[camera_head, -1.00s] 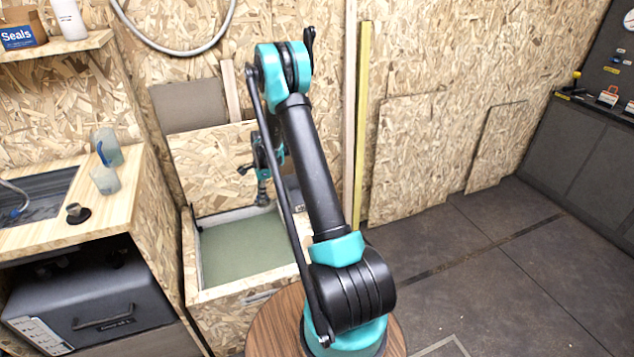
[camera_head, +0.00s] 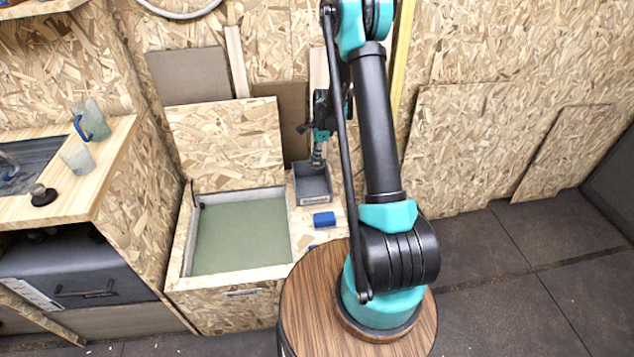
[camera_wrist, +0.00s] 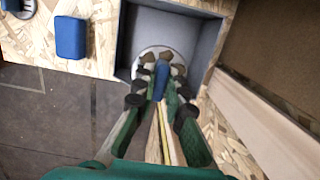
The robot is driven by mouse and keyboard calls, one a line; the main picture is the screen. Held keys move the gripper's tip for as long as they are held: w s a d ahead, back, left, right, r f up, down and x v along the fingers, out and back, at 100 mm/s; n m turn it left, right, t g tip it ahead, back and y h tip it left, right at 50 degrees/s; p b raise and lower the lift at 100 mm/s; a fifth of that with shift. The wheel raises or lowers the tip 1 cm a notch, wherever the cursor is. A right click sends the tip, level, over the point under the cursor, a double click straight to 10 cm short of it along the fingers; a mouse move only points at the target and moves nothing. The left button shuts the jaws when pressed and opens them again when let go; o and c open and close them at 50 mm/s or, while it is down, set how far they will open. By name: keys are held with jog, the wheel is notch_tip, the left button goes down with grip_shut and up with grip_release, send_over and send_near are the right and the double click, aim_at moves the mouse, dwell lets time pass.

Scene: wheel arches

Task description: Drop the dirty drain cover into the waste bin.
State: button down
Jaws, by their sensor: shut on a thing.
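My gripper (camera_wrist: 161,66), shown in the wrist view, is shut on a blue upright handle (camera_wrist: 162,82). A pale round disc (camera_wrist: 153,49), which looks like the drain cover, shows beyond the fingertips and is partly hidden by them. The disc is within the outline of the grey open-topped waste bin (camera_wrist: 204,46); I cannot tell whether it touches the bin's floor. In the head view my gripper (camera_head: 317,160) points down over the same bin (camera_head: 313,198), and the cover is not clear there.
A blue block (camera_head: 324,219) lies on the wooden top in front of the bin. Another round metal piece with blue on it (camera_wrist: 22,8) is at the wrist view's corner. An open hatch with a green floor (camera_head: 240,235) is left of the bin. Boards lean behind.

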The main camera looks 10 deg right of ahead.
aim_at(316, 166)
jog(key=shift+f, duration=2.4)
jog(key=c, duration=1.5)
grip_release()
jog(key=shift+r, duration=0.1)
jog(key=r, duration=0.4)
jog(key=d+r, duration=0.1)
jog(key=r, duration=0.6)
jog(key=shift+d+r, duration=0.2)
jog(key=shift+r, duration=0.2)
